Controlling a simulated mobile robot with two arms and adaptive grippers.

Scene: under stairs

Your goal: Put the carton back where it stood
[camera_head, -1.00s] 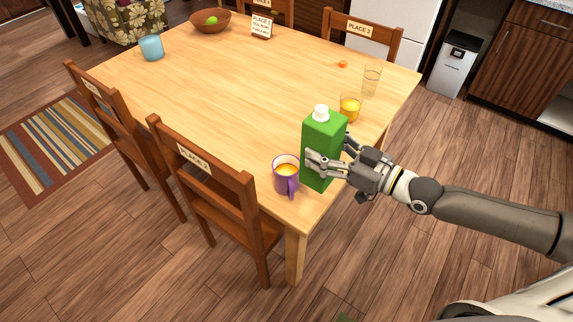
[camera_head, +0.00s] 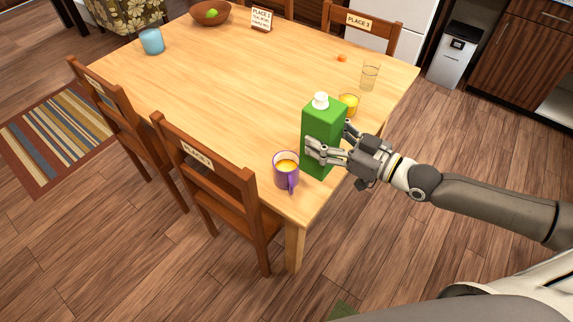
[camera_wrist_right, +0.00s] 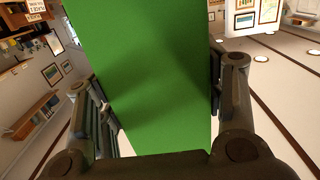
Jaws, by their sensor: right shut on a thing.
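The green carton (camera_head: 318,125) with a white cap is upright at the near right corner of the wooden table (camera_head: 215,85). My right gripper (camera_head: 327,148) is shut on the carton, with fingers on both sides of it. In the right wrist view the carton (camera_wrist_right: 145,80) fills the middle between the fingers. I cannot tell whether its base touches the table. My left gripper is not in view.
A purple mug (camera_head: 286,170) with orange liquid stands close left of the carton. A glass of yellow liquid (camera_head: 349,104) is right behind it, and a clear glass (camera_head: 369,78) beyond. A blue cup (camera_head: 152,42) and brown bowl (camera_head: 210,14) stand far left. The table's middle is clear.

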